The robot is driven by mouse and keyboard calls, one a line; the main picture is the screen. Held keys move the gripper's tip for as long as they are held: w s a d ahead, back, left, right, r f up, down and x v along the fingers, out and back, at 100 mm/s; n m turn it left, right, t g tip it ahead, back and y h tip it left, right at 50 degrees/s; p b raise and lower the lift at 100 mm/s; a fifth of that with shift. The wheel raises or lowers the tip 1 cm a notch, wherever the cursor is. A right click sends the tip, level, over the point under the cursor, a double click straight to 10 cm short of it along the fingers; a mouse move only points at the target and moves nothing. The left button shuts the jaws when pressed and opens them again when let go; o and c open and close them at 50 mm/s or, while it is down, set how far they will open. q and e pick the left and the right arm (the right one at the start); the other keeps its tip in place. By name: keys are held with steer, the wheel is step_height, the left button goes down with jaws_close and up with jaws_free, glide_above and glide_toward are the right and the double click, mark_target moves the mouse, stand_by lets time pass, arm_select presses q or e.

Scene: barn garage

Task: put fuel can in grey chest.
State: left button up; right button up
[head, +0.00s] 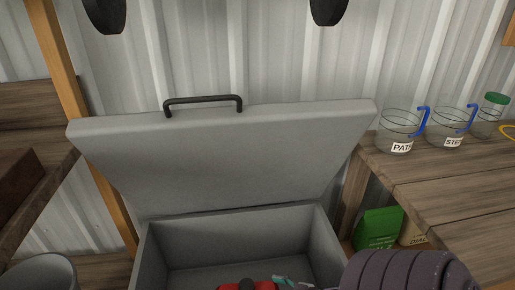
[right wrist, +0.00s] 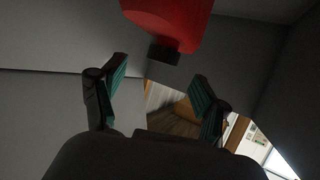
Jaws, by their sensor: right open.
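The grey chest (head: 150,250) stands open in the head view, its lid (head: 220,160) tilted up at the back with a dark handle. My left gripper is out of view.
A wooden bench (head: 440,185) on the right holds glass jugs (head: 398,130) with blue handles and a green-lidded jar (head: 492,115). A green bag (head: 378,230) stands below it. A grey bucket (head: 40,272) is at lower left, near wooden shelving.

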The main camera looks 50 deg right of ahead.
steer(key=w+r+h, duration=0.1)
steer(key=w+a+r+m+h, duration=0.1)
steer(key=w+h, duration=0.1)
steer(key=w+a+r+m+h, duration=0.1)
steer(key=shift+w, duration=0.35)
steer(key=s+a+r+g, duration=0.4)
steer(key=a, duration=0.3)
steer(key=s+a+r+g, duration=0.4)
steer(key=s+a+g, duration=0.1)
steer(key=a, duration=0.3)
steer(key=shift+s+a+r+n+g+y, duration=0.15)
steer(key=shift+s+r+n+g+y, duration=0.15)
steer(key=shift+r, duration=0.1)
